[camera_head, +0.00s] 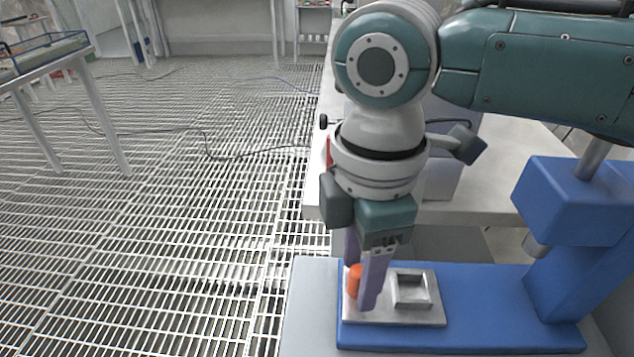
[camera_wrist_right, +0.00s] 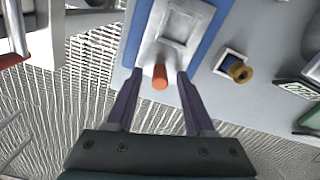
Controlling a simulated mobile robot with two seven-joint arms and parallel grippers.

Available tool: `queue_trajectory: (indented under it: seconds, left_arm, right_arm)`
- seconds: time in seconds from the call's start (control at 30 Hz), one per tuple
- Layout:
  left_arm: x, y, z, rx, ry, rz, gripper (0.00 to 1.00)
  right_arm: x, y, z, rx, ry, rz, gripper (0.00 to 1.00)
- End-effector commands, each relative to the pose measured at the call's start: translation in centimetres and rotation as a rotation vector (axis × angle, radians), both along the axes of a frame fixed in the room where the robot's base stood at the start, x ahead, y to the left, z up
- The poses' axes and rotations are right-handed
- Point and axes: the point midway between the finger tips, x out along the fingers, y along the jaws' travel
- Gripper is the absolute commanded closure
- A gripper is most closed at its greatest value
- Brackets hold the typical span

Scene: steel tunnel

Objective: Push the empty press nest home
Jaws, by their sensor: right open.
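The press nest (camera_head: 430,312) is a silver plate with a square raised frame around an empty pocket. It lies on the blue bed (camera_head: 490,300) of the press, towards its left end. An orange knob (camera_head: 355,280) stands at the nest's left end. My right gripper (camera_head: 360,300) points down with its fingers open, one on each side of the knob. In the right wrist view the knob (camera_wrist_right: 160,77) shows between the fingers with gaps on both sides. The empty nest (camera_wrist_right: 178,25) shows beyond it. My left gripper is not in view.
The blue press head and column (camera_head: 575,205) stand at the right, with the ram (camera_head: 535,245) above the bed. In the right wrist view a small square holder with a brass ring (camera_wrist_right: 240,73) sits beside the bed. A pale table (camera_head: 315,200) is behind; grating floor lies left.

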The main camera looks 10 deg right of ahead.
Motion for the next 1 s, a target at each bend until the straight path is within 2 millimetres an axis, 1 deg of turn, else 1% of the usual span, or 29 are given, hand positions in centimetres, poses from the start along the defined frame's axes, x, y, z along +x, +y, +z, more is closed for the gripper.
queue_trajectory:
  seconds: [0.03, 0.1, 0.37, 0.83, 1.0]
  left_arm:
    - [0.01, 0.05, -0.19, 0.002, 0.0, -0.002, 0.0]
    - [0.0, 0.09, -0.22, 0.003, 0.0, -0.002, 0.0]
    - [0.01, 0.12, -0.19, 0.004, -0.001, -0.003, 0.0]
    - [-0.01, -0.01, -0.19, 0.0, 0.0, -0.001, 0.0]
    - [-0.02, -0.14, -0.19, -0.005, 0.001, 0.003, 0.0]
  right_arm:
    - [-0.04, 0.01, -0.5, 0.0, 0.001, 0.0, 0.46]
    - [-0.02, 0.0, -0.78, 0.0, 0.0, 0.0, 0.46]
    - [-0.01, -0.01, -0.83, 0.0, -0.001, 0.0, 0.46]
    - [-0.01, -0.01, -0.79, 0.0, -0.001, -0.001, 0.99]
    - [-0.01, -0.01, -0.78, 0.0, 0.0, -0.001, 1.0]
